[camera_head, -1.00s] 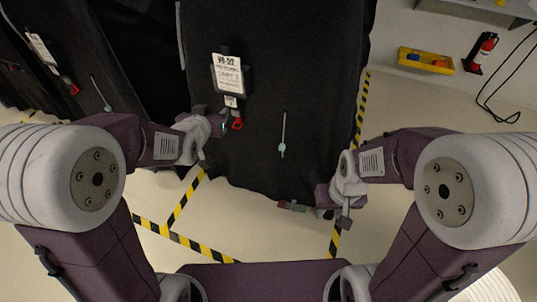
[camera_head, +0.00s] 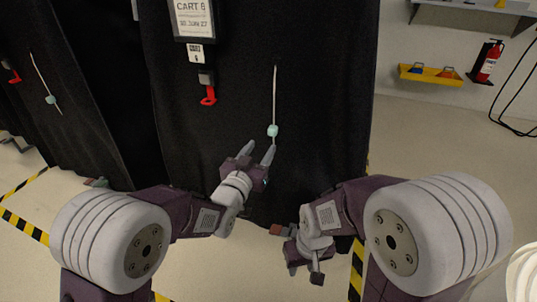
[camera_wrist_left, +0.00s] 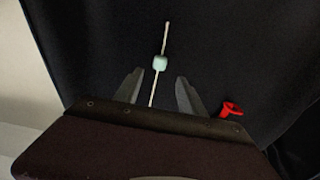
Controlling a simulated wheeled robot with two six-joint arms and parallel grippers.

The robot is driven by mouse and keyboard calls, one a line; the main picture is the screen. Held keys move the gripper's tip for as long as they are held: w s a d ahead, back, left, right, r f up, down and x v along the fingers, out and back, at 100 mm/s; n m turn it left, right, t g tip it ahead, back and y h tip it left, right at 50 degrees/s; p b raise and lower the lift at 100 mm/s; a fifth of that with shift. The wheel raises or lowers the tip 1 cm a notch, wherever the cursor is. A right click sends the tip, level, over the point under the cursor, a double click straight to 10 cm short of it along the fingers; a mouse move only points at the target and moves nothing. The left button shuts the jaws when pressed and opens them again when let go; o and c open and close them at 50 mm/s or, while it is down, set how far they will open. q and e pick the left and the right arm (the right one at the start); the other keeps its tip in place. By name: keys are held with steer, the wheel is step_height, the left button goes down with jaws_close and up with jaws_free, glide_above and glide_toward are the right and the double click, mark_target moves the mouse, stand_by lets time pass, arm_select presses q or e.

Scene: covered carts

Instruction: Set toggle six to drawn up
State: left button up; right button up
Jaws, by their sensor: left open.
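The toggle (camera_head: 272,131) is a small pale teal bead on a light cord (camera_head: 275,95) hanging down the black cart cover. It sits low on the cord, with a short cord tail below it. The cart's tag (camera_head: 195,20) reads CART 6. My left gripper (camera_head: 259,152) is open and empty, just below the toggle. In the left wrist view the toggle (camera_wrist_left: 159,62) lies just beyond the fingertips (camera_wrist_left: 158,84), with the cord's lower end between the fingers. My right gripper (camera_head: 305,268) hangs low by the cover's hem; its jaw opening is unclear.
A red pull tab (camera_head: 208,95) hangs below the tag, left of the cord. A neighbouring covered cart at left has its own cord and teal toggle (camera_head: 51,99). A yellow bin (camera_head: 430,74) and a fire extinguisher (camera_head: 488,62) are at the back right. Striped tape marks the floor.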

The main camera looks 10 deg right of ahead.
mark_target(271, 133)
arm_select(q)
steer(key=x, duration=0.7)
steer(key=shift+w+d+f, duration=0.1)
steer(key=shift+w+d, duration=0.1)
steer(key=shift+w, duration=0.05)
steer(key=shift+w+d+b, duration=0.4)
steer(key=shift+w, duration=0.2)
jaws_close()
stand_by(0.7)
